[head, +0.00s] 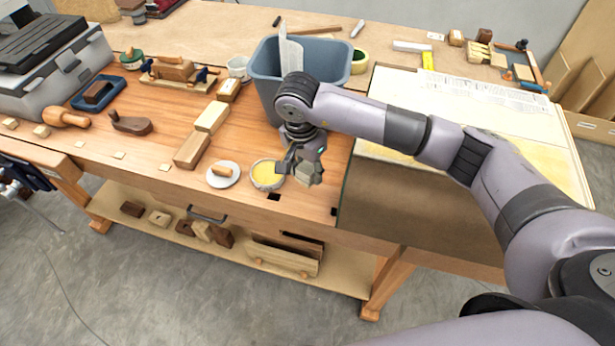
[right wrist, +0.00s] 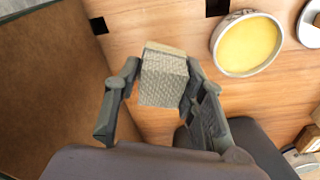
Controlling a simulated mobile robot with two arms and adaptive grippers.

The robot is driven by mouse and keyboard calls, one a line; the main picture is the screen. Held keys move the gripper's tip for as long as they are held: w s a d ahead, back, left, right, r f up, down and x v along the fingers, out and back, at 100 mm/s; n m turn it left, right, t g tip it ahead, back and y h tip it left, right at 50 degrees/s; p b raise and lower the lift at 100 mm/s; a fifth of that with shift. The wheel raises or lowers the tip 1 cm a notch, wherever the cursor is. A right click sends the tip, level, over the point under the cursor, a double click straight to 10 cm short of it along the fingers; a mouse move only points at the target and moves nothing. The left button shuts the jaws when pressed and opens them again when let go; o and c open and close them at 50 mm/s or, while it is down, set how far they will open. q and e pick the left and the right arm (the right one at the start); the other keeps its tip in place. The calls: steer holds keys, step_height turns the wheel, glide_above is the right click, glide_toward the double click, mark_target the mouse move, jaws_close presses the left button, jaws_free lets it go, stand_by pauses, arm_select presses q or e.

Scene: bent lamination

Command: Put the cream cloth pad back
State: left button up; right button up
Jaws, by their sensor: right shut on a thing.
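The cream cloth pad (right wrist: 163,82) is a small block with a woven, pale beige face and a lighter tan top edge. My right gripper (right wrist: 160,72) is shut on it, with one finger on each side. In the head view the right gripper (head: 300,166) holds the pad (head: 313,174) just right of a round dish of yellow paste (head: 267,175), near the bench's front edge. The dish also shows in the right wrist view (right wrist: 248,45). The pad appears to be above the bench, but its height is hard to tell. My left gripper is not in view.
A white saucer (head: 231,181) with a small tan piece is left of the dish. Wooden blocks (head: 192,150) lie farther left. A grey-blue bin (head: 262,75) stands behind my right gripper. A large brown-sided board or box (head: 420,205) is to the right.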

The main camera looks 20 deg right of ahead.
mark_target(308, 192)
steer(key=shift+s+f, duration=0.1)
steer(key=shift+f, duration=0.45)
step_height(308, 192, down, 3)
steer(key=shift+f+p, duration=0.2)
steer(key=shift+p, duration=0.4)
steer(key=shift+f, duration=0.3)
steer(key=shift+f+b, duration=0.2)
steer(key=shift+b, duration=0.1)
steer(key=o, duration=1.1)
steer(key=shift+r, duration=0.1)
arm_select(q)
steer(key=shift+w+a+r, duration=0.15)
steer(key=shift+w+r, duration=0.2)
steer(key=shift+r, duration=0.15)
arm_select(e)
steer(key=shift+o, duration=0.2)
